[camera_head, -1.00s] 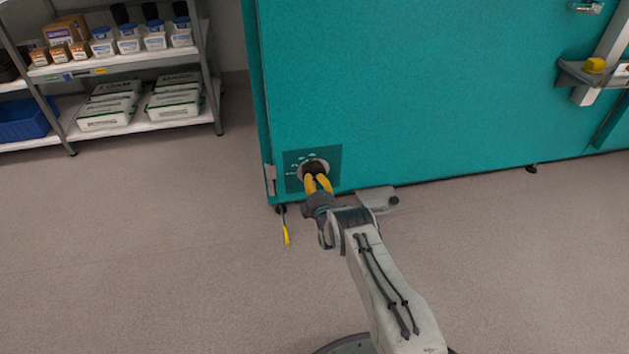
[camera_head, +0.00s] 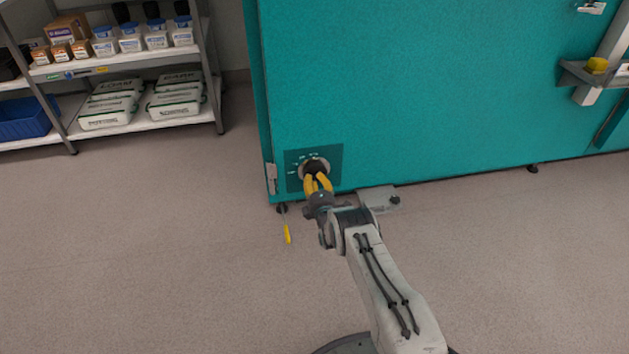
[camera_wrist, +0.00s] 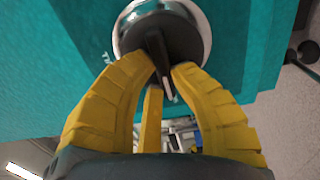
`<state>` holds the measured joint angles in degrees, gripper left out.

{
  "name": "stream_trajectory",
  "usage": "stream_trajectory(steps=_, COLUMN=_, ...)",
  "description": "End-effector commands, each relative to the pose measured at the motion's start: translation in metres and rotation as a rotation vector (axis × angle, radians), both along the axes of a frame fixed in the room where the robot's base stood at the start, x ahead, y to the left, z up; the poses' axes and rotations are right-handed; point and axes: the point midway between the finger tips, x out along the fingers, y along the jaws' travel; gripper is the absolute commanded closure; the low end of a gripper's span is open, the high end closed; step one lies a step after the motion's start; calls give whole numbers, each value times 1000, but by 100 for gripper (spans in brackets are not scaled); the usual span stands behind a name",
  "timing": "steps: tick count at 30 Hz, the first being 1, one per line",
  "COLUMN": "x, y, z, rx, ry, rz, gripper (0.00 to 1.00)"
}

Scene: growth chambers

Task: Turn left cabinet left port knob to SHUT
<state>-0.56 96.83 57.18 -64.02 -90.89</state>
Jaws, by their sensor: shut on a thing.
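The port knob (camera_head: 315,168) is black with a silver ring, set in a dark teal panel low on the teal cabinet (camera_head: 400,90), near its left edge. In the wrist view the knob (camera_wrist: 161,30) shows a raised bar with a pale line, and the silver ring (camera_wrist: 207,30) surrounds it. My gripper (camera_head: 318,178) has yellow fingers that meet the knob. In the wrist view my gripper (camera_wrist: 163,74) is shut on the knob's bar, one finger on each side. The bar looks tilted in that view. Panel lettering is too small or partly hidden to read.
A shelf rack (camera_head: 140,60) with boxes, tubs and a blue bin (camera_head: 22,120) stands at the left. A grey bracket with a yellow item (camera_head: 597,65) is at the right. The floor (camera_head: 150,260) is clear.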

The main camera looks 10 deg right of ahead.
Motion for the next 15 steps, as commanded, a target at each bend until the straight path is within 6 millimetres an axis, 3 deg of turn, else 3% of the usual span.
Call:
stream_trajectory(steps=9, x=0, y=-2, z=0, rx=0, ry=0, rz=-2, gripper=52)
stream_trajectory(steps=15, x=0, y=-1, z=0, rx=0, ry=0, rz=-1, gripper=52)
